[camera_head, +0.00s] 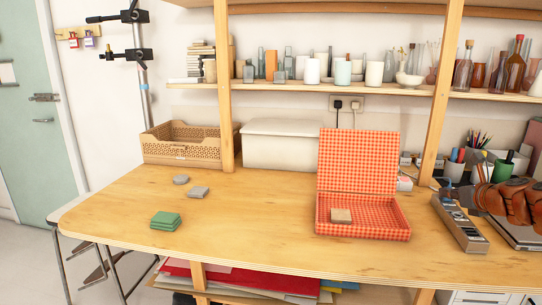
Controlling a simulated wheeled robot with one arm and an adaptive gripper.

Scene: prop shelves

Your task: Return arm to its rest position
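My arm and my gripper do not show in the head camera view. The wooden table (260,215) in front of me carries several small things. An open red checkered box (357,165) stands on its right half with the lid raised at the back. A small tan block (341,215) lies inside the box at its front left. A small stack of green pieces (165,221) lies at the table's left front. Two grey pieces, one further back (181,180) and one nearer (198,192), lie behind the green stack.
A tan perforated crate (183,160) and a white box (281,165) stand at the back. A narrow tray (459,227) and brown leather-like items (512,200) stand at right. Wooden posts rise to a shelf (290,88) of jars and bottles. The table's middle front is clear.

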